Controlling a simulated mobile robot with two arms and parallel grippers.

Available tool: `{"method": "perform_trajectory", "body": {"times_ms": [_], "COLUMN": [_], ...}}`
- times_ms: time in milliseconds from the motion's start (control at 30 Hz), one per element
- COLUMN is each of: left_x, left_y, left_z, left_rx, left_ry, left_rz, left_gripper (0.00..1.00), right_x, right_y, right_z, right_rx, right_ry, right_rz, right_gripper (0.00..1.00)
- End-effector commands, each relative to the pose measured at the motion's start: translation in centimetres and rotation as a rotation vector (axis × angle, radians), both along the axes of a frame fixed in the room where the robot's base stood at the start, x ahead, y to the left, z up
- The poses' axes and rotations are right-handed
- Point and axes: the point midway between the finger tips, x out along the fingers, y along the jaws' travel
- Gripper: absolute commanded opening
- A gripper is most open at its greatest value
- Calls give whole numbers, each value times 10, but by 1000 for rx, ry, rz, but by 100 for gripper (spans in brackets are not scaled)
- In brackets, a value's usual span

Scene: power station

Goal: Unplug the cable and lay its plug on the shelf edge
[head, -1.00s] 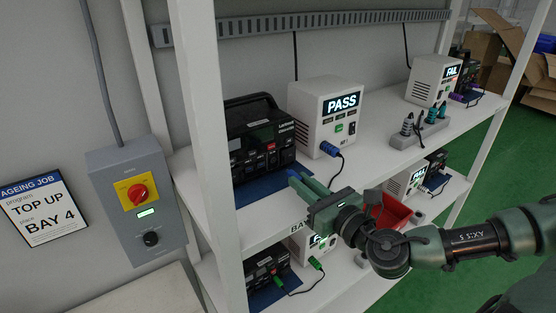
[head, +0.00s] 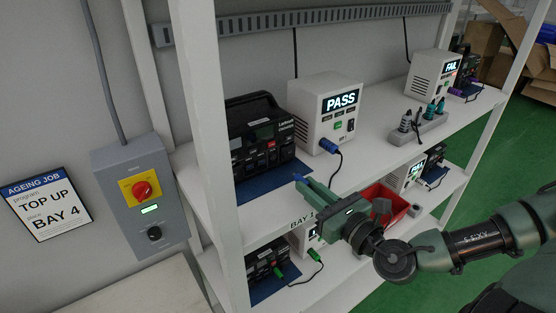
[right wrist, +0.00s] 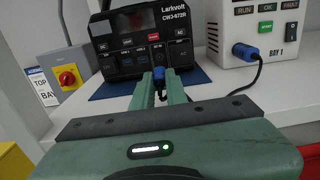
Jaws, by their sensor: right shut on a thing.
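My right gripper (head: 303,183) is shut on a blue plug (right wrist: 159,73), which shows between its fingertips in the right wrist view. The plug is in front of the lower front of the black Larkvolt power station (head: 262,138) and looks apart from it. The dark cable (head: 338,167) runs from this plug to a second blue plug (head: 328,146), seated in the white BAY 1 tester (head: 327,112) showing PASS. The gripper is just above the front edge of the upper shelf (head: 270,222). My left gripper is not in view.
A blue mat (head: 262,187) lies under the station. A red bin (head: 388,200) is below, near my right arm. A shelf post (head: 208,120) stands at left.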

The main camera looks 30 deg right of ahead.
Motion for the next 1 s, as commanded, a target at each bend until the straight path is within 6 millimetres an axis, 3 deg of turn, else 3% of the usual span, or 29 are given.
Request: {"method": "perform_trajectory", "body": {"times_ms": [1000], "left_x": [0], "left_y": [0], "left_z": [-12], "left_rx": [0], "left_ry": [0], "left_rz": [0], "left_gripper": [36], "right_x": [0], "right_y": [0], "right_z": [-17], "right_rx": [-1], "right_ry": [-1], "right_rz": [-1], "right_gripper": [0]}}
